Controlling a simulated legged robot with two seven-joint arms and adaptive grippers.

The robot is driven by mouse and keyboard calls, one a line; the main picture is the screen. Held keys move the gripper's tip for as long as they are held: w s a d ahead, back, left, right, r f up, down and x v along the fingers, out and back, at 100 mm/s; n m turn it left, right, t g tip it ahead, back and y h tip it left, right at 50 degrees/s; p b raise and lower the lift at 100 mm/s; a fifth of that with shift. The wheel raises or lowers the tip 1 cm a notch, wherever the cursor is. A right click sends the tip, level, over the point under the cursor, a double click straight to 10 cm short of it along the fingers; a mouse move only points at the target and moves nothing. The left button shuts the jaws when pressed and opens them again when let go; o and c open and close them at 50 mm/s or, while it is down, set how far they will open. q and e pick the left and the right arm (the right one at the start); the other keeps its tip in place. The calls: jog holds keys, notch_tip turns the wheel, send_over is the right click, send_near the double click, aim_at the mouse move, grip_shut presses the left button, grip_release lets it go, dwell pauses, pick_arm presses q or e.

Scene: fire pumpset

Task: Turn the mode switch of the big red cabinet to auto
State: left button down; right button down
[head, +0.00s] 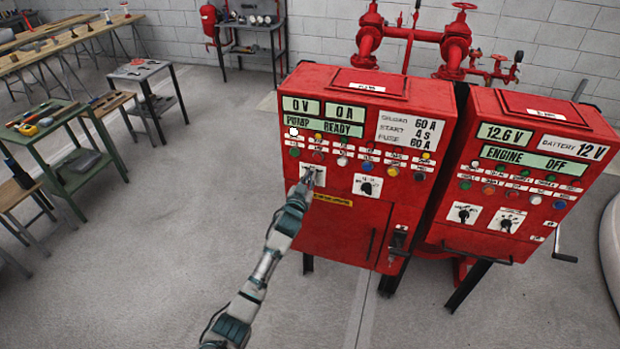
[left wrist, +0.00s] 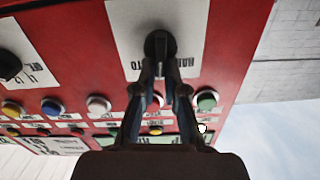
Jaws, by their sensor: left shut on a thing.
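The big red cabinet (head: 340,225) stands in the middle of the head view, with displays reading 0 V, 0 A and PUMP READY. Its mode switch is a black knob (left wrist: 158,45) on a white label plate (left wrist: 185,15) at the cabinet's left side. My left gripper (head: 308,178) reaches it from below left and hides most of the switch in the head view. In the left wrist view the two fingers of this gripper (left wrist: 160,72) are closed on the black knob. The knob's exact setting cannot be read. My right gripper is not in view.
A second black knob (head: 367,188) sits to the right on the same cabinet, below rows of coloured lamps and buttons. A second red cabinet (head: 480,225) stands close on the right. Red pipes (head: 430,35) rise behind. Tool tables (head: 70,140) stand at left; the floor between is clear.

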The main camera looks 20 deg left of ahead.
pick_arm(q)
jog(key=shift+m, duration=0.3)
jog(key=shift+m+p, duration=0.35)
jog(key=shift+m, duration=0.15)
jog(key=m, duration=0.3)
jog(key=d+m+p, duration=0.1)
jog(key=m, duration=0.2)
jog(key=shift+f+p, duration=0.2)
jog(key=shift+p, duration=0.1)
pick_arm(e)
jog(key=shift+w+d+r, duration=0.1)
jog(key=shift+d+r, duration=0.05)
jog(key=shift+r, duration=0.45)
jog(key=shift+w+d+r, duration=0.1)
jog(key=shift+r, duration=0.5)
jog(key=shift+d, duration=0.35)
